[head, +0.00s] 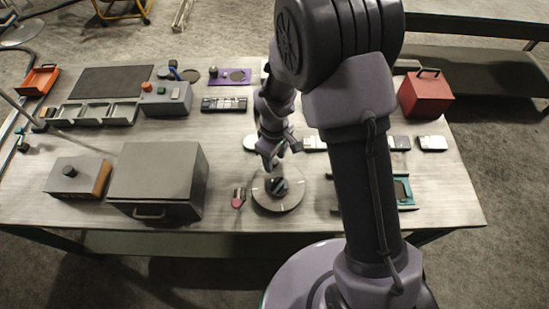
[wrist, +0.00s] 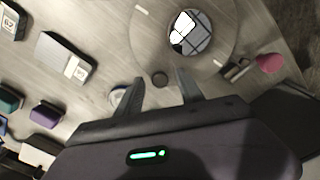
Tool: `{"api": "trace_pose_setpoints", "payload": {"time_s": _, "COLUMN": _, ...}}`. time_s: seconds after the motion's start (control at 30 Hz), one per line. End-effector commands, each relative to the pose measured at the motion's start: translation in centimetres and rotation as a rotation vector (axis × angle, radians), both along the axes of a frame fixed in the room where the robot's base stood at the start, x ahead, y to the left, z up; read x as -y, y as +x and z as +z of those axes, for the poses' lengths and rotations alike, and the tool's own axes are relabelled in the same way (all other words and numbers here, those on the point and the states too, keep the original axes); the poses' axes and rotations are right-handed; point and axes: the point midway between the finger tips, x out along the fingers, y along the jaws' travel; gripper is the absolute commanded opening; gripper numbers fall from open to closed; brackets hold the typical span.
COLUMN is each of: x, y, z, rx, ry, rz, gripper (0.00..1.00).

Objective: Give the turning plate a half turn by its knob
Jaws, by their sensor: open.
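The turning plate (head: 291,203) is a pale round disc near the front middle of the table, with a dark shiny centre. It also shows at the top of the wrist view (wrist: 215,60). My gripper (head: 270,164) is at the plate's far edge.
A pink-ended tool (head: 238,198) lies just left of the plate. A grey box with a handle (head: 157,180) stands further left. A teal-lined tray (head: 403,190) lies to the right, partly behind my arm. Small blocks (head: 314,143) lie behind the plate.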

Motion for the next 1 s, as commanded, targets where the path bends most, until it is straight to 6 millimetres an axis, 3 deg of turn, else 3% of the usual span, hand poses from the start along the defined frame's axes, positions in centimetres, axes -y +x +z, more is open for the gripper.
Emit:
{"api": "trace_pose_setpoints", "payload": {"time_s": 0.13, "x": -0.01, "y": 0.01, "z": 0.05, "rx": 0.0, "ry": 0.0, "rz": 0.0, "gripper": 0.43}}
{"api": "trace_pose_setpoints", "payload": {"time_s": 0.37, "x": 0.0, "y": 0.0, "z": 0.07, "rx": 0.0, "ry": 0.0, "rz": 0.0, "gripper": 0.0}}
{"api": "trace_pose_setpoints", "payload": {"time_s": 1.0, "x": -0.01, "y": 0.01, "z": 0.09, "rx": 0.0, "ry": 0.0, "rz": 0.0, "gripper": 0.0}}
